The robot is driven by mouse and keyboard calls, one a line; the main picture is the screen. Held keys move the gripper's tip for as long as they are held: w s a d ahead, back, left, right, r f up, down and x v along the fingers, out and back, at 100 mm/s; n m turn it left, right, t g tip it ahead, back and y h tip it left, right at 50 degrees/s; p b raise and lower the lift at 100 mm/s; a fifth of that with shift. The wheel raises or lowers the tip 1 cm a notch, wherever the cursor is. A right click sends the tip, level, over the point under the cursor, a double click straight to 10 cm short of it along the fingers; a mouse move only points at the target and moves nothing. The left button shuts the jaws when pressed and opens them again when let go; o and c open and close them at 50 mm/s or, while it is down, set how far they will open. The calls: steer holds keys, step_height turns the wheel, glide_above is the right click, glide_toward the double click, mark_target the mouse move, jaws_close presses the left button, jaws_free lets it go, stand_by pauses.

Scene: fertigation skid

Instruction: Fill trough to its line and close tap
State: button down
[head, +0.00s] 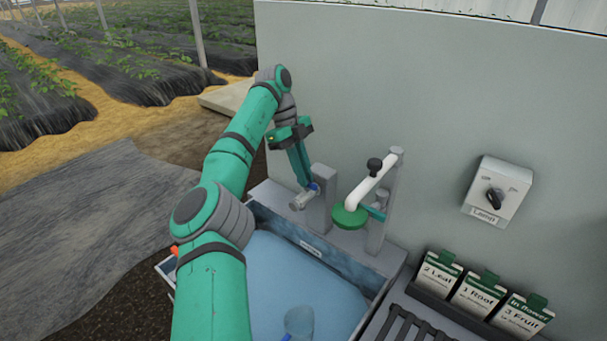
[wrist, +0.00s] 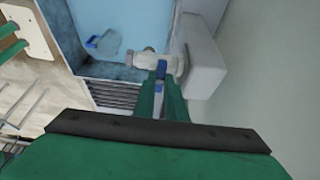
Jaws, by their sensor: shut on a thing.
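My gripper (head: 311,184) is at the back left of the trough (head: 352,272), shut on the blue tap handle (head: 314,187). In the wrist view, the two green fingers (wrist: 161,82) close around the blue handle (wrist: 161,68). The grey tap (head: 302,200) juts from a grey post (head: 322,202) over the trough; its body also shows in the wrist view (wrist: 140,60). Light blue water (head: 290,275) covers a broad area in the trough. A small white label (head: 310,247) is on the back inner wall. I cannot make out a stream from the tap or the fill line.
A clear bluish cup (head: 299,322) is in the trough near the front. A white pipe (head: 376,182) with a green disc head (head: 349,215) stands right of the tap.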

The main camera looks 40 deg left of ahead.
steer(key=shift+r, duration=0.1)
stand_by(0.4)
steer(key=c, duration=1.8)
jaws_free()
